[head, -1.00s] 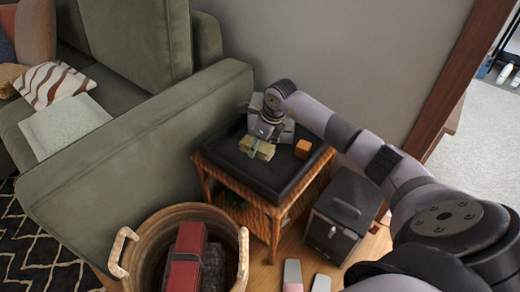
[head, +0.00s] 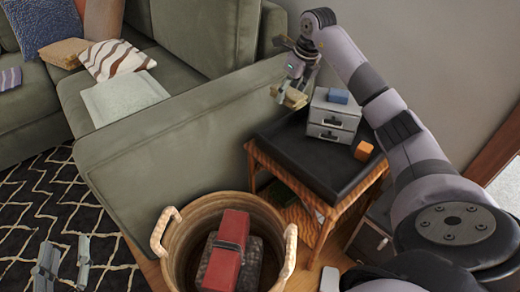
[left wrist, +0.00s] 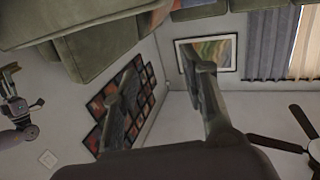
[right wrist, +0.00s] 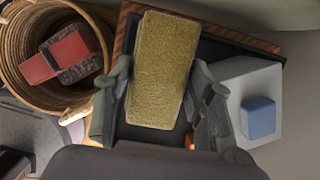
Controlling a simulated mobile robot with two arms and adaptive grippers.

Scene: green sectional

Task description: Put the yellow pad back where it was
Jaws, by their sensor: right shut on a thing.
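The yellow pad (right wrist: 163,68) is a fuzzy, olive-yellow block. My right gripper (head: 292,84) is shut on it, with a finger along each long side in the right wrist view. In the head view the pad (head: 290,97) hangs above the left part of the black-topped side table (head: 290,160), near the sofa arm. My left gripper (head: 64,258) is open and empty above the patterned rug; its two spread fingers also show in the left wrist view (left wrist: 158,78).
A small grey drawer box (head: 332,117) with a blue block (head: 338,96) on it stands on the table, beside an orange cube (head: 363,151). A wicker basket (head: 170,250) holding a red-and-dark item stands in front. The green sofa (head: 190,120) borders the left.

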